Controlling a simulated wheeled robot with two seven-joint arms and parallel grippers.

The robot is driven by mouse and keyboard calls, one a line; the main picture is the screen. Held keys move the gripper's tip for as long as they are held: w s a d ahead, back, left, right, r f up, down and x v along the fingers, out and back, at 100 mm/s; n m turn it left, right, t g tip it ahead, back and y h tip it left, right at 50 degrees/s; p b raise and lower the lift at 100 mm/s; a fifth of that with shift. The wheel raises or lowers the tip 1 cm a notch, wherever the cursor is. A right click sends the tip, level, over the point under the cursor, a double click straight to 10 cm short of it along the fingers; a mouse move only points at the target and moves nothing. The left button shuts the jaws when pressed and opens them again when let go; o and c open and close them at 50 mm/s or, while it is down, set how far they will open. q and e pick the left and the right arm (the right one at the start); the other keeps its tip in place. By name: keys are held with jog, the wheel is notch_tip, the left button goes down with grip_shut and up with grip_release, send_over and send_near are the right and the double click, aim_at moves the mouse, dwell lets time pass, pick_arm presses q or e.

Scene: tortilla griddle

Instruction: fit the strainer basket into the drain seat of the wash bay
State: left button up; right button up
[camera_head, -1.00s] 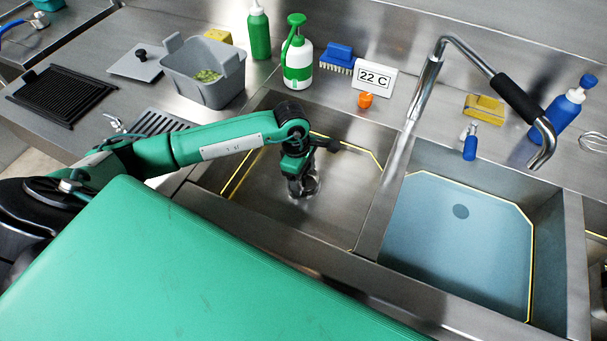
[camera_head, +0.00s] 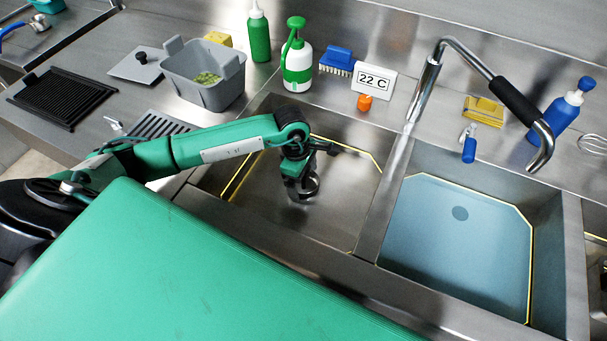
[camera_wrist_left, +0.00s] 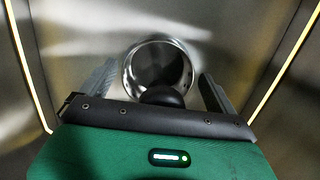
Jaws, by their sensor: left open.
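My left gripper (camera_head: 303,188) reaches down into the empty left basin (camera_head: 345,212). In the left wrist view its two fingers (camera_wrist_left: 158,76) stand apart, with open space between them. A shiny round metal rim with a dark inside (camera_wrist_left: 158,62) shows between and beyond the fingers on the basin floor. A black round knob (camera_wrist_left: 162,97), which looks like the strainer basket's, sits between the fingers and overlaps the rim's near edge. The basket's body is hard to make out, and I cannot tell how it sits in the drain. My right gripper is out of view.
The right basin (camera_head: 455,245) holds bluish water. A tap (camera_head: 520,105) arches over its back. Along the back ledge stand a green-and-white spray bottle (camera_head: 297,62), a blue brush (camera_head: 336,62), a "22 C" sign (camera_head: 374,82) and an orange piece (camera_head: 365,102). Basin walls surround the left gripper.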

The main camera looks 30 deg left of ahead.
pick_arm(q)
notch_tip(320, 180, up, 12)
jog(key=a+b, duration=0.2)
jog(key=shift+b, duration=0.35)
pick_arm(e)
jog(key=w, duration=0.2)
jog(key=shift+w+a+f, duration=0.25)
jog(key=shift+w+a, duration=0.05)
pick_arm(q)
jog(key=shift+r, duration=0.1)
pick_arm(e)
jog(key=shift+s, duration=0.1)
